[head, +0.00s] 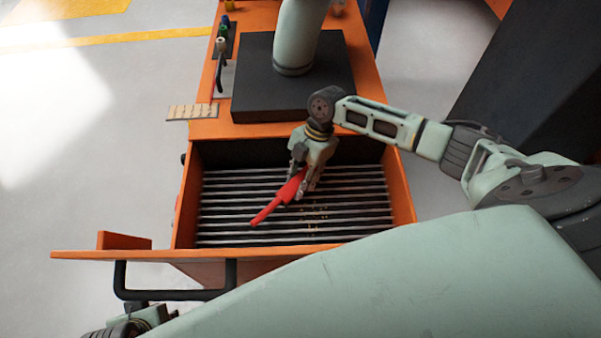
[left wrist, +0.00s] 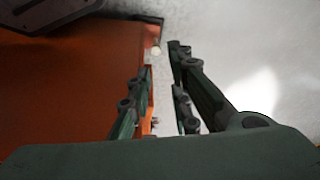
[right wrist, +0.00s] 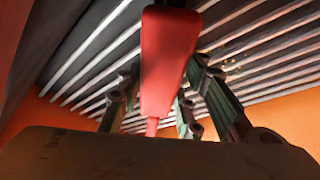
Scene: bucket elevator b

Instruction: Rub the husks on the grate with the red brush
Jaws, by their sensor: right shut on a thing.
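The red brush (head: 267,211) is held in my right gripper (head: 303,188), tilted down toward the left over the grate (head: 225,214). In the right wrist view the brush (right wrist: 168,60) sits between the fingers, its wide red part close to the camera. I cannot tell if its lower end touches the bars. Small tan husks (head: 318,212) lie on the grate, right of the brush. My left gripper (left wrist: 160,100) is open and empty beside an orange panel; in the head view only a part of that arm shows at the bottom left.
The grate lies in an orange open box with raised walls (head: 400,190). An orange front panel (head: 90,255) with a black handle (head: 120,280) spans the near side. A black block (head: 250,85) stands behind the box. The floor at the left is clear.

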